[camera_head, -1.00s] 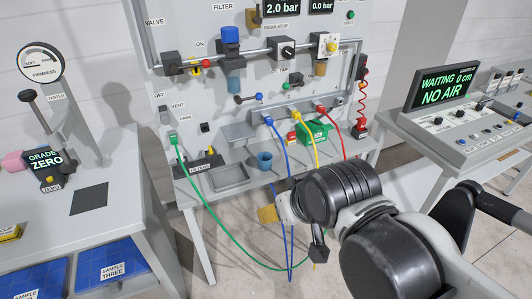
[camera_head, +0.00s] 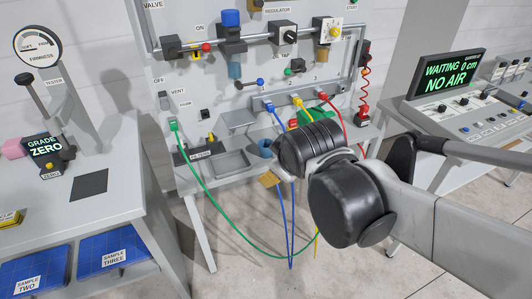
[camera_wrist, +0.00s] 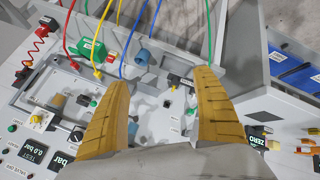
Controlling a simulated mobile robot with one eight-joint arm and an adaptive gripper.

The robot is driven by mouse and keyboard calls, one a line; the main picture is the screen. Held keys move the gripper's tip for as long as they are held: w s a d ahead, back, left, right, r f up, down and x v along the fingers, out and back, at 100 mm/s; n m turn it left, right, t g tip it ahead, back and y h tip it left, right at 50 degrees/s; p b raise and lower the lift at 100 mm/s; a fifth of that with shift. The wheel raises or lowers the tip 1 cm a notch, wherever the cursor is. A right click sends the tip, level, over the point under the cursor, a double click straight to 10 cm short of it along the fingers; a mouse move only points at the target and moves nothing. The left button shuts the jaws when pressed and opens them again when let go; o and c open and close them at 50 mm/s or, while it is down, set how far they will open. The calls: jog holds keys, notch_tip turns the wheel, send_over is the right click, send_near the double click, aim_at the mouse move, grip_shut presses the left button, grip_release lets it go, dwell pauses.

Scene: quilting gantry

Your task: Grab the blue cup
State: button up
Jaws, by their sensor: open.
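The blue cup (camera_head: 265,148) stands on the panel's bench, right of a grey tray. My arm partly hides its right side in the head view. It also shows in the wrist view (camera_wrist: 143,58), beyond the gap between my fingers. My gripper (camera_wrist: 164,78) has two yellow fingers spread wide apart with nothing between them. In the head view a yellow fingertip of my gripper (camera_head: 268,180) shows just below the cup, apart from it. The rest of the gripper is hidden by my wrist.
Blue, yellow, red and green hoses hang near the cup; the blue hose (camera_head: 282,205) passes close to my gripper. A grey tray (camera_head: 232,160) lies left of the cup and a green box (camera_head: 318,114) behind right. A console (camera_head: 470,115) stands at right.

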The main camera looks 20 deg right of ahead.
aim_at(266, 153)
jog(key=w+d+f+n+t+h+b, duration=0.1)
jog(key=w+d+f+n+b, duration=0.2)
jog(key=w+f+n, duration=0.5)
jog(key=w+d+f+n+t+h+b, duration=0.1)
jog(key=w+d+f+n+t+b, duration=0.1)
jog(key=w+f+n, duration=0.7)
jog(key=w+d+f+n+t+h+b, duration=0.1)
jog(key=w+d+f+n+b, duration=0.3)
jog(key=w, duration=1.3)
jog(key=shift+w+d+f+n+t+h, duration=0.1)
jog(key=shift+w+d+f+n+t, duration=0.05)
jog(key=shift+f+n, duration=0.8)
jog(key=shift+w+d+f+n+t+h, duration=0.15)
jog(key=shift+f+n, duration=0.5)
jog(key=shift+f, duration=0.5)
jog(key=shift+w+d+f+n+t+h, duration=0.1)
jog(key=shift+d+f+n, duration=0.05)
jog(key=shift+f+n, duration=0.8)
jog(key=shift+w+d+f, duration=0.1)
jog(key=shift+w, duration=0.2)
jog(key=c, duration=1.2)
